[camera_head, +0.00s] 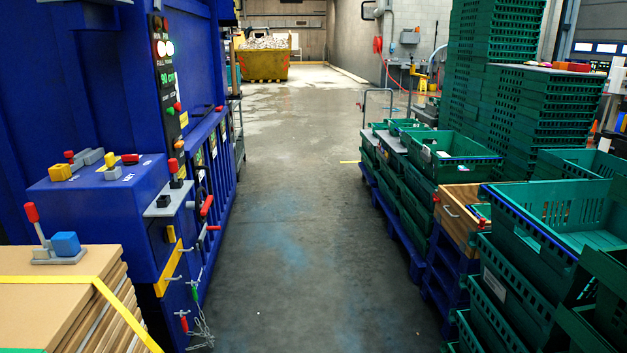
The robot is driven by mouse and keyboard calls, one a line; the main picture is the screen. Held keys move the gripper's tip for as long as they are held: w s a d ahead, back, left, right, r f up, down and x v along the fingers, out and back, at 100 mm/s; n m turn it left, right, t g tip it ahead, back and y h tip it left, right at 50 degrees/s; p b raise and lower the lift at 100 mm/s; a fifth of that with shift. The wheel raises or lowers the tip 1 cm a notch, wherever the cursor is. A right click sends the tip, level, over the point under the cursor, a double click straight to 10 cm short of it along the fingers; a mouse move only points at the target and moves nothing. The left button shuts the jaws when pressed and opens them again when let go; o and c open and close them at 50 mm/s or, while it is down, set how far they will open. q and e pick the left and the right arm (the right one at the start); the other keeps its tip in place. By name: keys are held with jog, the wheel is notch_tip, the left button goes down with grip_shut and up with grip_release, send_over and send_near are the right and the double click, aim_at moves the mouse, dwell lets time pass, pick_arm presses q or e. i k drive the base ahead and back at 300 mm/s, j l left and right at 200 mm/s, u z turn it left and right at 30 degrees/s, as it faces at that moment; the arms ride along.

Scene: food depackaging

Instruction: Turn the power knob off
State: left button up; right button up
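The large blue machine (75,95) stands along the left side. A narrow dark control panel (165,85) runs down its front, with a red light, white lights, a green display and small red and green knobs or buttons near its lower part. I cannot tell which of these is the power knob or how it is set. Neither of my grippers is in view.
Cardboard stacks (60,300) with a yellow strap fill the front left, with a red-handled lever on top. Green crates (555,225) on blue pallets line the right, with a wooden crate (463,213) among them. The aisle floor (290,220) between is clear. A yellow skip (263,65) stands far back.

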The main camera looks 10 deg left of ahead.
aim_at(128, 159)
jog(key=i+j+u, duration=0.15)
jog(key=i+u, duration=0.75)
jog(key=i+l+u, duration=0.2)
jog(key=i+u, duration=0.65)
jog(key=k+l, duration=0.05)
jog(key=k, duration=0.05)
